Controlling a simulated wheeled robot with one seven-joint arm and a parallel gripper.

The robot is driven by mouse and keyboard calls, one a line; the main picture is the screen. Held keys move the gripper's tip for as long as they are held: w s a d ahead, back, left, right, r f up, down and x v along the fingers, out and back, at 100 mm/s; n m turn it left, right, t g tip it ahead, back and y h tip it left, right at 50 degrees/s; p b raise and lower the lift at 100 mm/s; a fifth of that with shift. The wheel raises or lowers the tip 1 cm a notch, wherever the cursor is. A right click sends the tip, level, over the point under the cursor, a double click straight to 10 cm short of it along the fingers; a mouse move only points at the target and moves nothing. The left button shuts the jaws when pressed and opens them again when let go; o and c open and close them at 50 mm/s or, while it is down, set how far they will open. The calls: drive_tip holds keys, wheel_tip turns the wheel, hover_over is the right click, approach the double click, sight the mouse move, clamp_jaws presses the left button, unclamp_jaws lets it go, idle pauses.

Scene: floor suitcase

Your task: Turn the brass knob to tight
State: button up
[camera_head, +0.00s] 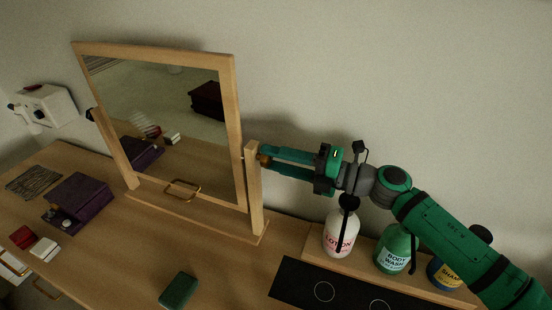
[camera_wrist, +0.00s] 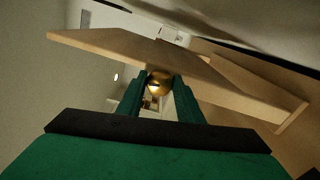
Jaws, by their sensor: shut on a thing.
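The brass knob (camera_wrist: 159,84) sits on the side of the wooden mirror post. In the head view the knob (camera_head: 264,159) shows as a small brown-gold spot on the right post (camera_head: 254,190) of the mirror stand. My gripper (camera_head: 272,160) reaches in from the right, with its green fingers closed around the knob. In the wrist view my gripper (camera_wrist: 160,88) has one finger on each side of the knob. The mirror (camera_head: 165,110) stands in its wooden frame, tilted. Any tightness mark on the knob cannot be made out.
Lotion (camera_head: 341,232), body wash (camera_head: 394,249) and shampoo (camera_head: 446,272) bottles stand on a wooden riser under my arm. A black panel (camera_head: 345,290) lies in front. A dark green block (camera_head: 178,290) and a purple box (camera_head: 77,203) rest on the tabletop.

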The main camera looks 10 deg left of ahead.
drive_tip(key=shift+m, duration=0.3)
drive_tip(key=o, duration=1)
drive_tip(key=d, duration=0.3)
drive_tip(key=s+d, duration=0.1)
drive_tip(key=d, duration=0.3)
drive_tip(key=s+d, duration=0.1)
drive_tip(key=d, duration=0.2)
drive_tip(key=shift+d, duration=0.3)
